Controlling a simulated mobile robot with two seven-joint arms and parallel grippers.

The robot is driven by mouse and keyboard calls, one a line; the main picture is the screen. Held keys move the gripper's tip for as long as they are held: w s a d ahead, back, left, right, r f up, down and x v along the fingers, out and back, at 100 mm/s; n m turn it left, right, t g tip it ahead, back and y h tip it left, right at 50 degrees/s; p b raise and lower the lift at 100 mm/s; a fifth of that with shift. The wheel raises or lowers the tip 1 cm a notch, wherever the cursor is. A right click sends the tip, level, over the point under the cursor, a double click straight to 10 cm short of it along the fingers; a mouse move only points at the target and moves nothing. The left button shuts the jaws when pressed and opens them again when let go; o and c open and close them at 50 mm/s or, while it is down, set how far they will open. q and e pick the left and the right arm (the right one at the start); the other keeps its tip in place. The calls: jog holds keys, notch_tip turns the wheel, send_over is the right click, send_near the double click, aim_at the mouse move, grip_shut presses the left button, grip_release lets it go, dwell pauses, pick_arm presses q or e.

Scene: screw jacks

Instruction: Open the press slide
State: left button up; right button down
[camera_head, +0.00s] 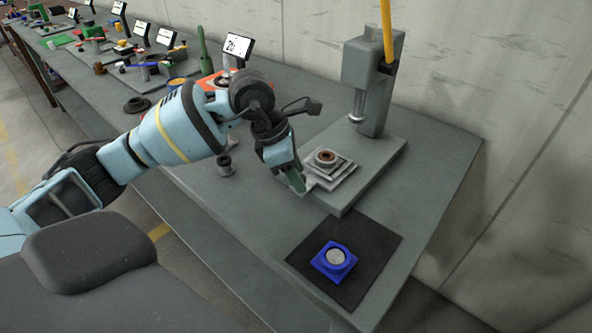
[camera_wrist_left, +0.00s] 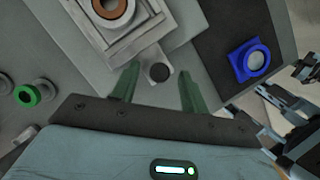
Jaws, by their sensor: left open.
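The press slide (camera_head: 341,176) is a stepped light-grey plate on the press base, with a brown-copper ring (camera_head: 325,157) on top. It also shows at the top of the left wrist view (camera_wrist_left: 146,38). A dark round knob (camera_wrist_left: 159,72) sits at the slide's near edge. My left gripper (camera_head: 297,183) is at this edge, pointing down. In the left wrist view its green fingers (camera_wrist_left: 158,88) are open, with the knob ahead between their tips and gaps on both sides. Contact is not visible.
The grey press column (camera_head: 372,85) with a yellow lever (camera_head: 387,30) and ram stands behind the slide. A blue fixture (camera_head: 328,269) with a silver disc sits on a black mat (camera_head: 376,246) in front. Small round parts (camera_head: 225,165) and a screen (camera_head: 238,46) stand left.

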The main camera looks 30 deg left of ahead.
pick_arm(q)
jog(key=v, duration=0.7)
jog(key=shift+r, duration=0.35)
pick_arm(e)
jog(key=shift+s, duration=0.25)
pick_arm(q)
jog(key=shift+s+a, duration=0.15)
jog(key=shift+s, duration=0.05)
